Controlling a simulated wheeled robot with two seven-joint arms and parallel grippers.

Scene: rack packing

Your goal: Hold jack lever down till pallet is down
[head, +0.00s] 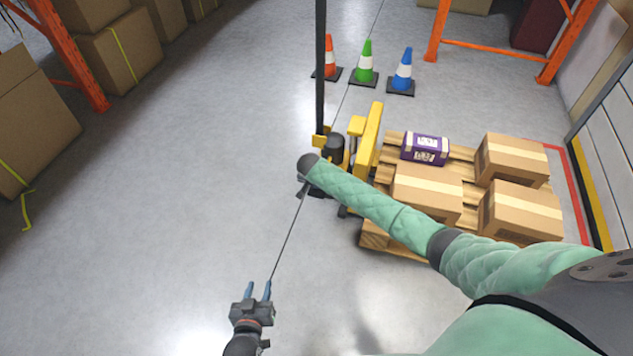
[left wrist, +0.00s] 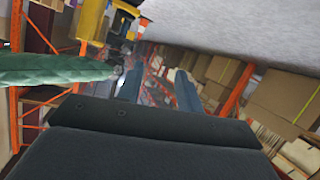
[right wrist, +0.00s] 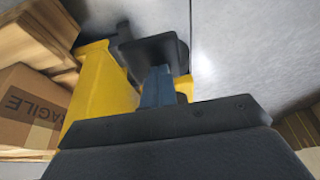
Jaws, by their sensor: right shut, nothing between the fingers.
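The yellow pallet jack (head: 368,140) stands upright with its black mast (head: 320,70), its forks hidden under the wooden pallet (head: 376,238). I cannot tell from this angle how far the pallet is off the floor. My right arm reaches across to the jack, its gripper (head: 304,187) mostly hidden by its own wrist. In the right wrist view the right fingers (right wrist: 157,88) are shut and empty, their tips at a black lever-like part (right wrist: 153,50) beside the yellow body; contact is unclear. My left gripper (head: 258,290) is open and empty over bare floor, well apart from the jack.
Cartons (head: 520,212) and a purple box (head: 425,149) sit on the pallet. Red (head: 329,58), green (head: 365,63) and blue (head: 403,72) cones stand behind the jack. Orange racking (head: 75,62) with boxes is at the left. The floor at left and centre is clear.

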